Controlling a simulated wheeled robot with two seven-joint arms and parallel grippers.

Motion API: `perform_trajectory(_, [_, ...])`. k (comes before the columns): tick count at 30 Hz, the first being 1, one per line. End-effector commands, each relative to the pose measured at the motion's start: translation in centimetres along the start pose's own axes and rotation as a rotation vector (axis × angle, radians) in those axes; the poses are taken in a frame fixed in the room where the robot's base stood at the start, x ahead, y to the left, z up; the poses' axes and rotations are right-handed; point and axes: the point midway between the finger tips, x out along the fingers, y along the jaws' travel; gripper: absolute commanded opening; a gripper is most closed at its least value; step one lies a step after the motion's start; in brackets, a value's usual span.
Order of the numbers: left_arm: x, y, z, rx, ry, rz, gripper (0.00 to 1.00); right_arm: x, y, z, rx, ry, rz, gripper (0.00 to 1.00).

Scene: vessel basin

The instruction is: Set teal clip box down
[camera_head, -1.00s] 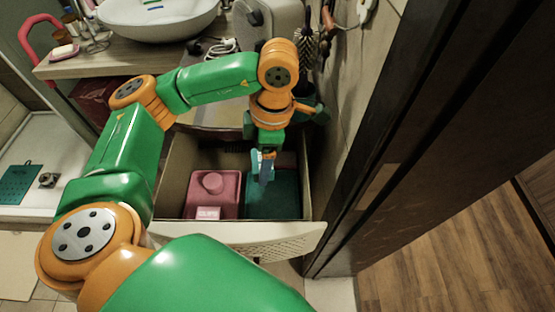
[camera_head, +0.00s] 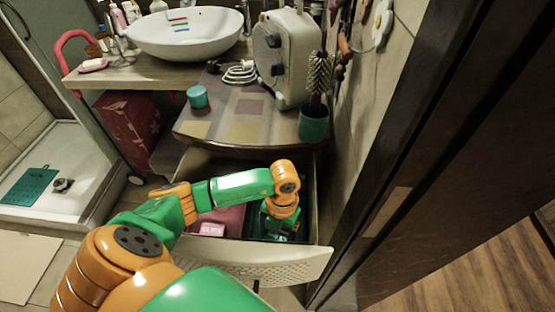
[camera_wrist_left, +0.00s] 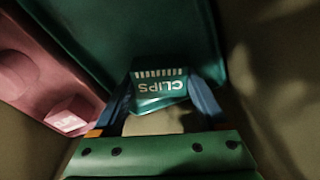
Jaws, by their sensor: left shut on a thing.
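The teal clip box (camera_wrist_left: 157,88), marked CLIPS, is between the fingers of my left gripper (camera_wrist_left: 162,98) in the left wrist view. The gripper is shut on it. The box is over or inside a teal bin (camera_wrist_left: 75,35) in the open drawer; I cannot tell whether it touches the bottom. In the head view my left wrist reaches down into the right side of the drawer (camera_head: 240,268), and my own arm hides the fingers and the box. My right gripper is not in view.
A pink bin (camera_wrist_left: 20,75) with a small pink box (camera_wrist_left: 70,115) is left of the teal bin in the drawer. A small teal tub (camera_head: 197,97), a brush pot (camera_head: 313,125) and a beige case (camera_head: 287,60) stand on the cabinet. A wall is close on the right.

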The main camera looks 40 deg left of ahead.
Motion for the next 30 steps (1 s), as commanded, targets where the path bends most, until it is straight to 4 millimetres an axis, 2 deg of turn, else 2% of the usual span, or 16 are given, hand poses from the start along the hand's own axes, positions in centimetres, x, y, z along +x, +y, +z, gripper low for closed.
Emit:
perform_trajectory(8, [0.4, 0.0, 0.1, 0.001, 0.0, 0.0, 0.22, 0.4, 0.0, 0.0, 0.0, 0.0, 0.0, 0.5])
perform_trajectory(9, [0.2, 0.0, 0.1, 0.001, 0.0, -0.001, 0.84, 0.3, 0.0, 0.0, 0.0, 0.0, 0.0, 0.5])
perform_trajectory(11, [0.2, 0.0, 0.1, 0.001, 0.0, -0.001, 1.0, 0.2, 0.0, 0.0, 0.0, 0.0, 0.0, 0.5])
perform_trajectory(17, [0.2, 0.0, 0.0, 0.001, 0.0, -0.001, 1.0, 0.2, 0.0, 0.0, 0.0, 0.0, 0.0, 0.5])
perform_trajectory(21, [-0.7, 0.0, 0.1, 0.001, -0.002, -0.003, 1.0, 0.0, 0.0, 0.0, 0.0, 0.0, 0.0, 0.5])
perform_trajectory(26, [-4.1, -0.1, 0.2, 0.003, -0.006, -0.003, 1.0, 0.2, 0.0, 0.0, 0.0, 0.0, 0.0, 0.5])
perform_trajectory(30, [-7.8, 0.0, 0.2, 0.002, -0.007, -0.002, 1.0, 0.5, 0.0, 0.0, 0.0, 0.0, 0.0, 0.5])
